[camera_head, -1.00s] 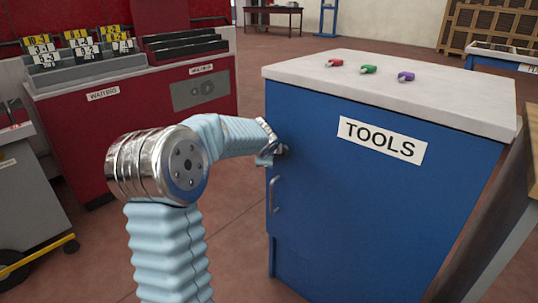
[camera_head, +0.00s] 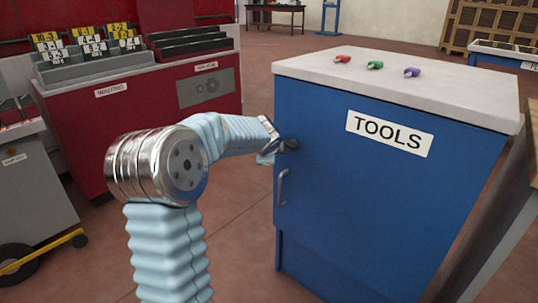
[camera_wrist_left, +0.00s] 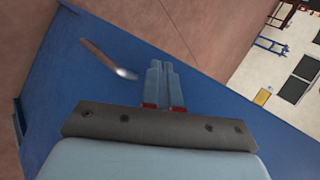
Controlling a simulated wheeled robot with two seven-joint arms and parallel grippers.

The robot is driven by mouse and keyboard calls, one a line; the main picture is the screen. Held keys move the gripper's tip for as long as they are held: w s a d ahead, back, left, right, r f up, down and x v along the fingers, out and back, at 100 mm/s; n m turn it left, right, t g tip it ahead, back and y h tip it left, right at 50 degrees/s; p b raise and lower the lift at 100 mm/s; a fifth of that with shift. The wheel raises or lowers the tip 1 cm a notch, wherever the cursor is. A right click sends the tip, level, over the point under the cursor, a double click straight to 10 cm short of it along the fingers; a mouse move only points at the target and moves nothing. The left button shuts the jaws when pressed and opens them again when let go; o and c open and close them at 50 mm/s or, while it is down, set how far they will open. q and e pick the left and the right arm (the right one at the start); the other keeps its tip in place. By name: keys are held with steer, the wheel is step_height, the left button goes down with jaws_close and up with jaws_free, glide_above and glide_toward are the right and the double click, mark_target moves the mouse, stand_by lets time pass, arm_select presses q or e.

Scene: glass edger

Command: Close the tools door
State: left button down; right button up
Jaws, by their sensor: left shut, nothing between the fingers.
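The tools door (camera_head: 355,205) is the blue front of the cabinet, with a white TOOLS label (camera_head: 389,134). It looks flush with the cabinet under the pale top; I see no clear gap. Its metal handle (camera_head: 283,187) is at the left edge. My left gripper (camera_head: 291,145) is at the door's upper left edge, above the handle. In the left wrist view its fingers (camera_wrist_left: 163,75) are shut and empty against the blue panel (camera_wrist_left: 215,95), beside the handle (camera_wrist_left: 110,60). I cannot tell whether the tips touch. My right gripper is not in view.
Red, green and purple small items lie on the cabinet top (camera_head: 440,85). A red cabinet (camera_head: 150,115) with trays stands to the left, and a grey cart (camera_head: 35,185) at far left. A wooden bench edge (camera_head: 510,225) is close at right. Floor shows between the cabinets.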

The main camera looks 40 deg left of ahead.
arm_select(q)
steer(key=s+r, duration=0.6)
steer(key=s, duration=0.1)
steer(key=shift+s+a+r, duration=0.25)
steer(key=shift+s+r, duration=0.1)
steer(key=shift+d+f, duration=0.1)
steer(key=w+d+f+n+g+h, duration=0.1)
steer(key=w+d+f+h, duration=0.1)
steer(key=d+f, duration=0.45)
steer(key=w+d+f+h, duration=0.25)
steer(key=d+f, duration=0.25)
steer(key=f, duration=0.3)
steer(key=s+d+f+n+g+h, duration=0.2)
steer(key=s+d+f+n+h, duration=0.15)
steer(key=d+f, duration=1.2)
steer(key=s+d+f+n+g, duration=0.2)
steer(key=s+d+f+n, duration=0.2)
steer(key=s+d+f, duration=0.2)
steer(key=s+d+f+n+g+h, duration=0.1)
steer(key=s+d+f+n+g, duration=0.1)
steer(key=s+d+f+n, duration=0.2)
steer(key=s+d+f, duration=0.3)
steer(key=s+f, duration=0.3)
steer(key=s, duration=0.3)
steer(key=shift+h, duration=0.3)
